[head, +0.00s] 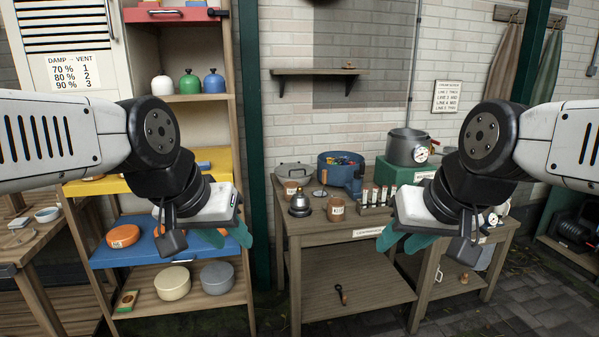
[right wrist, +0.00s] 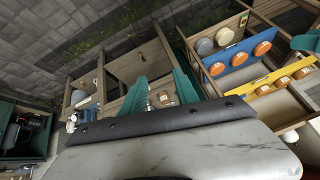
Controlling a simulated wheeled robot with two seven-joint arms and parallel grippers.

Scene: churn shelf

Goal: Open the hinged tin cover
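A low grey metal tin (head: 294,170) with a closed cover and a small handle on top sits at the back left of the wooden bench (head: 345,225). It looks like the hinged tin; its hinge cannot be made out. My left gripper (head: 226,237) has teal fingers spread apart, empty, in front of the shelf unit and left of the bench. My right gripper (head: 403,241) is also open and empty, in front of the bench's right part. Its spread fingers show in the right wrist view (right wrist: 160,92). Neither gripper touches the tin.
On the bench stand a blue pot (head: 340,165), a grey bell-shaped item (head: 299,204), a labelled brown jar (head: 336,209) and a rack of small tubes (head: 373,198). A steel pot with a gauge (head: 407,147) stands on a green block. A shelf unit (head: 246,150) stands left.

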